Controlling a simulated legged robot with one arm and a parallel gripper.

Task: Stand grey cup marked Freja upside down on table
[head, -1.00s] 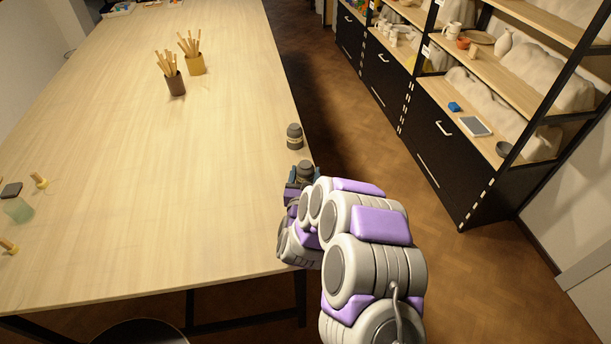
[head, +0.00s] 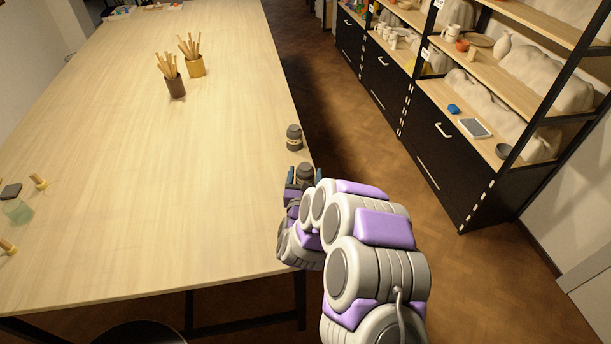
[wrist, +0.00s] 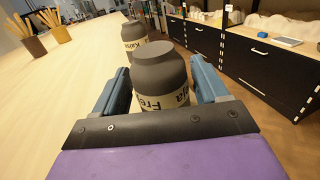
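The grey cup (wrist: 160,72) stands between the two blue fingers of my gripper (wrist: 162,85) in the wrist view. Its pale band carries dark letters reading Freja, partly cut off by my gripper's dark edge. The cup's narrower grey end points up; its lower part is hidden. In the head view, the cup (head: 305,172) is at the right edge of the table (head: 200,190). My gripper (head: 304,180) reaches around it from the near side. The fingers stand apart beside the cup, with narrow gaps seeming to show; contact is hard to tell.
A second, similar grey cup (head: 294,137) with a pale lettered band stands just beyond, near the same edge. Two pots of wooden tools (head: 176,87) (head: 195,66) stand farther back. The middle of the table is clear. Shelves (head: 480,130) stand across the floor at right.

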